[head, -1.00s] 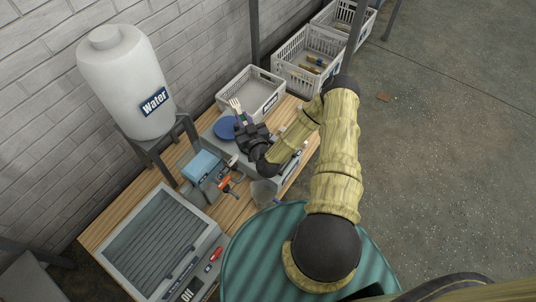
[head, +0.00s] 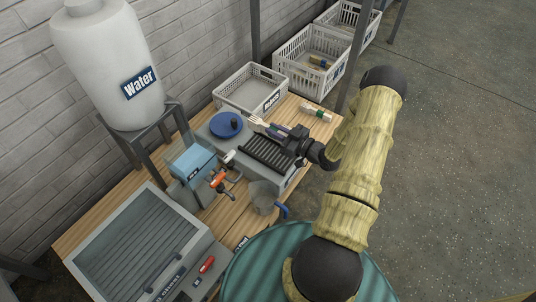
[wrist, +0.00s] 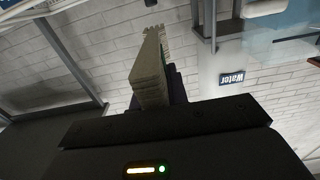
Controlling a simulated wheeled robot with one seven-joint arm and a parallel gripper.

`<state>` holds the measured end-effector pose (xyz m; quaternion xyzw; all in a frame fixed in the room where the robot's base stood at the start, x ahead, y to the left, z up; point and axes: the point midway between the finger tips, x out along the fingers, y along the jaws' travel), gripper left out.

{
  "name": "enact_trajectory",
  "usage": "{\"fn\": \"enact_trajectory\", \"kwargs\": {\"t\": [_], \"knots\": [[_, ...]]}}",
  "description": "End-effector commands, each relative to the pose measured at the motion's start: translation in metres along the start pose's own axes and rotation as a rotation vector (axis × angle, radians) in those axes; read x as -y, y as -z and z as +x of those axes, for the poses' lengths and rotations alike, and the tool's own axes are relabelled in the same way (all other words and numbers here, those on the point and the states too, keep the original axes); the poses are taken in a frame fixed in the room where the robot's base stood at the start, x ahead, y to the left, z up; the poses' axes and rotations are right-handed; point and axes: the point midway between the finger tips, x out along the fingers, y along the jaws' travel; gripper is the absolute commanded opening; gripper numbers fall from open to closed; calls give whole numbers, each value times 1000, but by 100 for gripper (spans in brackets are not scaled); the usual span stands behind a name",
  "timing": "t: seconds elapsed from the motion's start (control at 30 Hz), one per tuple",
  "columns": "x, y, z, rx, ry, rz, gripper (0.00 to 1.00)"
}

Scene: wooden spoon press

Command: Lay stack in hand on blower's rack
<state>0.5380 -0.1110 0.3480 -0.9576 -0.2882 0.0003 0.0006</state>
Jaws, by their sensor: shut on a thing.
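My gripper (head: 284,135) is shut on a pale wooden stack (head: 257,121) with a pronged end, which points left in the head view. In the wrist view the stack (wrist: 150,70) stands out from the jaws, its notched end away from me; its held part is hidden. The gripper and stack are above or beside the far edge of a dark ribbed rack (head: 266,156) on the grey blower box (head: 287,181). I cannot tell whether the stack touches the rack. A blue round plate with a dark knob (head: 224,127) sits left of the rack.
A pale bundle with a green band (head: 317,112) lies on the wooden table behind my gripper. A labelled white crate (head: 250,91) stands at the back. A blue box (head: 192,162), an orange-handled tool (head: 219,180) and a grey bucket (head: 263,197) are nearer.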

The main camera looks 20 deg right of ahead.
Motion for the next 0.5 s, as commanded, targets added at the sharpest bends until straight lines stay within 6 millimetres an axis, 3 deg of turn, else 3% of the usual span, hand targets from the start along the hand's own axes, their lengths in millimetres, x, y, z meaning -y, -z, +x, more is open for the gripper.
{"fn": "enact_trajectory", "kwargs": {"t": [0.2,0.5], "knots": [[-1,-6,-1,0,-5,0,0],[1,-57,2,-1,2,0,0]]}}
